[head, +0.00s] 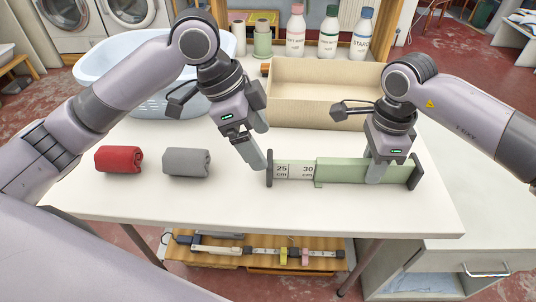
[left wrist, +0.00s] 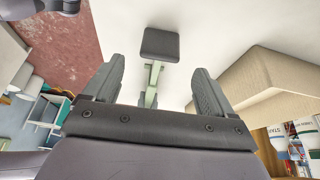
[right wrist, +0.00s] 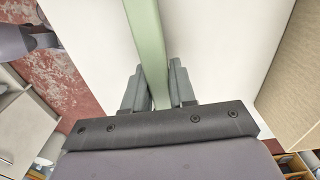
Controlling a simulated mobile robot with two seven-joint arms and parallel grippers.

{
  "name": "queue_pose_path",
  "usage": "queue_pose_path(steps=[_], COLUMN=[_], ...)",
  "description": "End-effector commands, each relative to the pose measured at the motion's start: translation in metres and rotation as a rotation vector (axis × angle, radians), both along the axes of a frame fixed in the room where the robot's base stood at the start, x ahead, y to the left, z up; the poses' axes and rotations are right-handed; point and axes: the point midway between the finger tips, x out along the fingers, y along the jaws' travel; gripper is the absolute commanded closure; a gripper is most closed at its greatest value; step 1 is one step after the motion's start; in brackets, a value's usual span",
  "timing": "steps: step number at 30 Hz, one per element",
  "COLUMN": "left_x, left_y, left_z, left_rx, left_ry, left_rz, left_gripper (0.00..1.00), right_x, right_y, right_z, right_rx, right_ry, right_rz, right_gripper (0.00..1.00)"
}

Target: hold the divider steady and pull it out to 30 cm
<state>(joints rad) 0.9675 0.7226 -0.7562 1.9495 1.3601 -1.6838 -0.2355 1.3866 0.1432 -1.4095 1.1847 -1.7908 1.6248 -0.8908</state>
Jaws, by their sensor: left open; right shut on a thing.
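The divider (head: 340,170) is a pale green extending bar with dark end pads, lying across the right half of the white table. Its lighter inner section shows the marks 25 cm and 30 cm beside the edge of the green sleeve. My right gripper (head: 374,174) is shut on the green sleeve near its right end; the green bar (right wrist: 148,45) runs between its fingers in the right wrist view. My left gripper (head: 257,160) is open, its fingers just left of the divider's left end pad (head: 269,168). In the left wrist view the dark pad (left wrist: 160,44) lies ahead, beyond the open fingers.
A beige open box (head: 325,115) stands behind the divider, with several bottles behind it. A red roll (head: 118,159) and a grey roll (head: 187,162) lie at the left. A pale blue basket (head: 100,62) stands at the back left. The table's front strip is clear.

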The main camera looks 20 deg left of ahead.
Motion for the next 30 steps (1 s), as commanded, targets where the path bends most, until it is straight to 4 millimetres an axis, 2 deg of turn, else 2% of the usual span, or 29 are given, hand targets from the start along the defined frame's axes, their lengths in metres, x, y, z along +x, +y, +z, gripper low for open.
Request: queue_pose_path(steps=[3,7,21,22,24,30], left_x=[-0.002,-0.004,-0.005,-0.005,-0.005,-0.005], left_y=[0.008,0.013,0.015,0.015,0.015,0.015], left_z=[0.020,0.032,0.037,0.037,0.037,0.037], left_rx=[0.000,0.000,0.001,0.001,0.001,0.001], left_ry=[-0.002,-0.001,0.000,0.000,0.001,0.001], left_rz=[0.000,0.000,0.000,0.000,0.000,0.000], left_gripper=[0.15,0.15,0.15,0.15,0.15,0.15], right_x=[0.000,0.000,0.000,0.000,0.000,0.000], right_y=[0.000,0.000,0.000,0.000,0.000,0.000], right_z=[-0.001,-0.001,0.000,0.000,0.000,0.000], right_rx=[-0.001,0.000,0.000,0.000,0.000,0.000], right_ry=[0.001,0.001,0.001,0.001,0.001,0.000], right_rz=[0.000,0.000,0.000,0.000,0.000,0.000], right_gripper=[1.00,1.00,1.00,0.65,0.45,0.45])
